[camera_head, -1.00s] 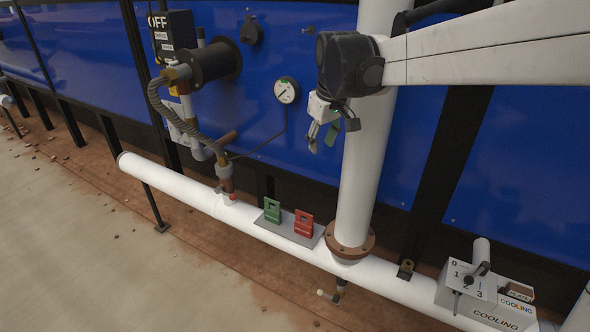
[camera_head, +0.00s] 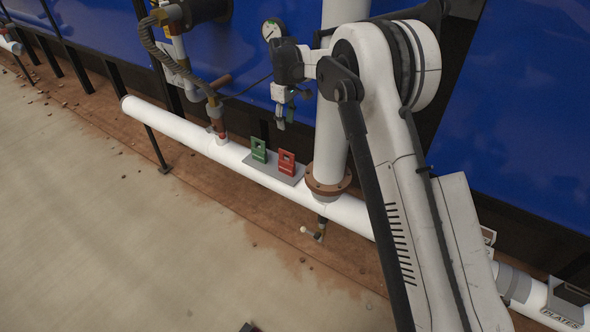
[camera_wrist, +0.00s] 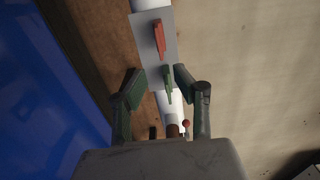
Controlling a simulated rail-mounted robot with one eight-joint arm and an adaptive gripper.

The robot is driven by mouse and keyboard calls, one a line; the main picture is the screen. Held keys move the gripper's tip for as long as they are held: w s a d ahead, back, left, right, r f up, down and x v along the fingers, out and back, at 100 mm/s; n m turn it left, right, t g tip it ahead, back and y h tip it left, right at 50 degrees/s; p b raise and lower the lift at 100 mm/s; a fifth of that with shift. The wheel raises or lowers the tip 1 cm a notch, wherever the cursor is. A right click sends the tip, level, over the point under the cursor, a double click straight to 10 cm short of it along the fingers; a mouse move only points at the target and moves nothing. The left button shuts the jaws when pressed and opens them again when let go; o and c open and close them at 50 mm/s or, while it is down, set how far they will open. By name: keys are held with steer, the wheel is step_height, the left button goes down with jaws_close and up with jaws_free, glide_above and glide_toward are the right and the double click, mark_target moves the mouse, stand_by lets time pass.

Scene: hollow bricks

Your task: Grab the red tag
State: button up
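The red tag (camera_head: 287,161) stands upright on a small grey plate (camera_head: 262,170) on the white horizontal pipe. A green tag (camera_head: 259,149) stands beside it on the left. My gripper (camera_head: 284,122) hangs above the tags, pointing down, apart from both. In the wrist view my gripper (camera_wrist: 158,78) is open and empty, its two fingers spread. There the red tag (camera_wrist: 159,39) lies beyond the fingertips, and the green tag (camera_wrist: 168,82) shows between the fingers, below them.
The vertical white pipe (camera_head: 331,140) with a brown flange stands just right of the red tag. A valve handle (camera_head: 312,233) hangs below the pipe. A hose and fitting (camera_head: 216,112) are at left.

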mark_target(287, 153)
step_height(287, 153, down, 15)
steer(key=shift+w+f+b, duration=0.1)
steer(key=shift+w+b, duration=0.05)
steer(key=shift+b, duration=0.95)
jaws_close()
